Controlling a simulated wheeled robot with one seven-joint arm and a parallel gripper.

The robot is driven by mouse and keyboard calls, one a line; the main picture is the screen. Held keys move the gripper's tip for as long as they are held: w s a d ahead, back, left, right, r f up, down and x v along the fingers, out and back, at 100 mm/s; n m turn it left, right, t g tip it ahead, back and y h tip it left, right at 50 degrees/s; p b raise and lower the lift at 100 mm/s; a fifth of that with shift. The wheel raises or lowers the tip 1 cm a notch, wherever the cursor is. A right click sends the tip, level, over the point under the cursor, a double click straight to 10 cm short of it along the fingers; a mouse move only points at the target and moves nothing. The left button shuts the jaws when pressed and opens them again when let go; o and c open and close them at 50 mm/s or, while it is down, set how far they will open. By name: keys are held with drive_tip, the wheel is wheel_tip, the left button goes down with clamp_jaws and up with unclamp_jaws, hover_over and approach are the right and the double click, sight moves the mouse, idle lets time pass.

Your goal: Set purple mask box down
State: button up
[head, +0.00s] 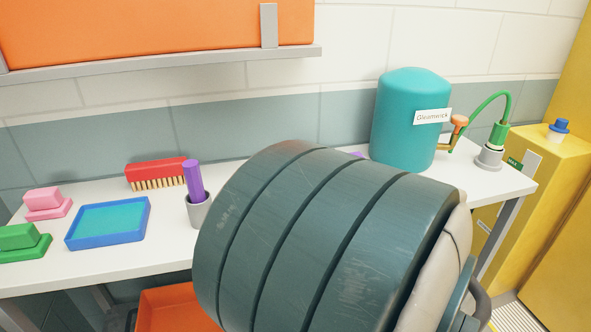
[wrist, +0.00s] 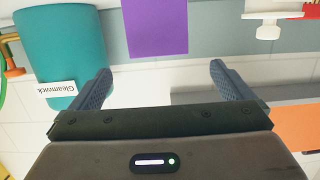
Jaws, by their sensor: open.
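The purple mask box (wrist: 156,28) shows as a flat purple block at the top middle of the wrist view, which is upside down. In the head view only a small purple patch (head: 356,154), which may be this box, shows above my arm. My gripper (wrist: 160,68) is open, with its two fingers spread wide and nothing between them. The box lies beyond the fingertips, in line with the gap, and looks apart from them. In the head view my arm hides the gripper and most of that part of the white bench (head: 105,255).
A teal tank (head: 403,120) stands at the bench's right, beside a green-hosed fitting (head: 492,140). A purple item in a grey cup (head: 199,212), a red brush (head: 156,172), a blue tray (head: 108,240), and pink (head: 48,204) and green blocks (head: 22,243) stand left. An orange cabinet (head: 150,30) hangs above.

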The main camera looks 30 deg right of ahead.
drive_tip(key=p+x, duration=0.1)
drive_tip(key=x, duration=0.1)
drive_tip(key=p+x, duration=0.2)
drive_tip(key=x, duration=0.1)
drive_tip(key=p+x, duration=0.2)
drive_tip(key=x, duration=0.1)
drive_tip(key=shift+w+d+f, duration=0.1)
drive_tip(key=shift+f, duration=0.3)
drive_tip(key=shift+r+x, duration=0.1)
drive_tip(key=shift+x, duration=1.4)
drive_tip(key=shift+r+x, duration=0.15)
drive_tip(key=shift+x, duration=1.35)
drive_tip(key=shift+d, duration=0.1)
drive_tip(key=c, duration=0.9)
drive_tip(key=shift+o, duration=0.2)
drive_tip(key=shift+r, duration=0.15)
wheel_tip(320, 180, up, 4)
drive_tip(key=shift+r+p, duration=0.1)
drive_tip(key=shift+p, duration=0.6)
drive_tip(key=s+d+r+p, duration=0.3)
drive_tip(key=s+d+r, duration=0.3)
drive_tip(key=s+d, duration=0.2)
drive_tip(key=shift+d+r, duration=0.2)
drive_tip(key=shift+r, duration=0.1)
